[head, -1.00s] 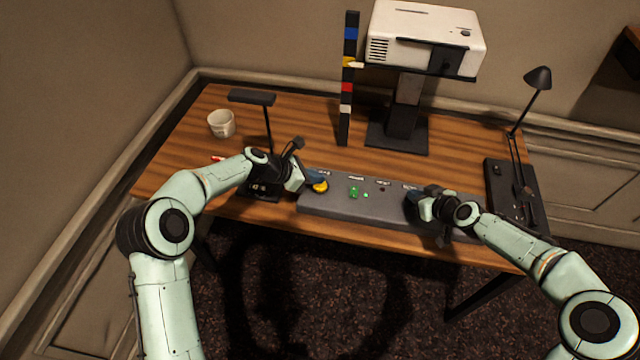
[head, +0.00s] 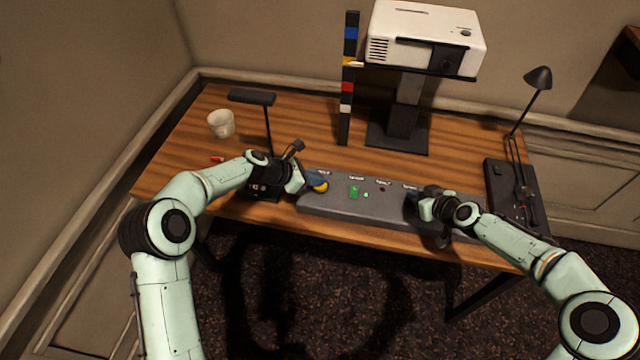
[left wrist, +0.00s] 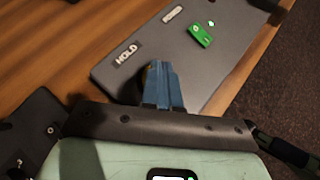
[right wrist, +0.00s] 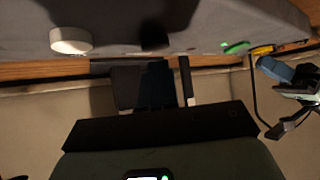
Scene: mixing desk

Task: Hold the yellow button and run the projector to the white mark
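The yellow button (head: 321,187) is at the left end of the grey console (head: 345,208). My left gripper (head: 317,181) is at the button with its blue fingers together. In the left wrist view, those fingers (left wrist: 163,84) are below the HOLD label and hide the button. My right gripper (head: 411,203) is low at the console's right part. Its fingers (right wrist: 145,84) look together and dark in the right wrist view; contact is unclear. The white projector (head: 425,38) sits on a black lift stand. Its pointer is near the yellow band of the striped pole (head: 348,75); the white mark (head: 346,99) is lower.
A green piece (head: 353,192) and a small green light are on the console. A white knob (right wrist: 70,40) shows in the right wrist view. A mug (head: 221,123) and a small black lamp (head: 252,97) stand left; a desk lamp (head: 538,78) stands right.

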